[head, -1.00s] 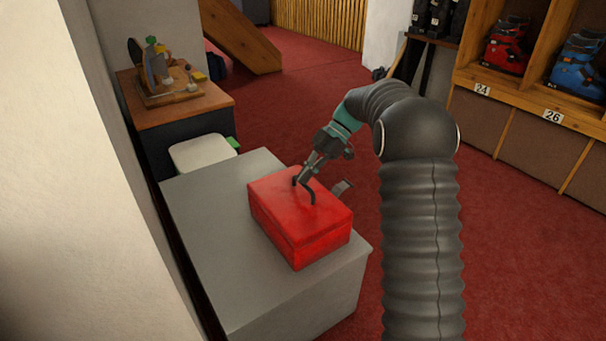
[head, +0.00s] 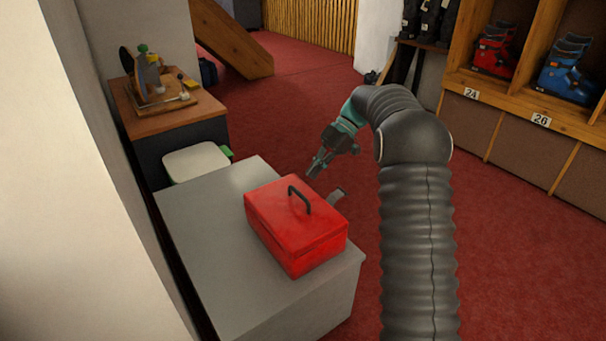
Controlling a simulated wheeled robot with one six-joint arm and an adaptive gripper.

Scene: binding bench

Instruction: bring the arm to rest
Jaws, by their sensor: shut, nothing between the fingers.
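My arm (head: 415,240) rises at the right of the head view and bends over toward the left. My gripper (head: 317,166) hangs at its end, shut and empty. It is just behind and above the red box (head: 297,245), apart from the box's black handle (head: 299,197). The red box sits closed on the grey bench (head: 205,270), with its handle standing up.
A wooden-topped cabinet (head: 175,112) with tools and a white bin (head: 196,160) stand at the left. Boot shelves (head: 525,110) line the right. Red carpet (head: 270,125) is open behind the bench.

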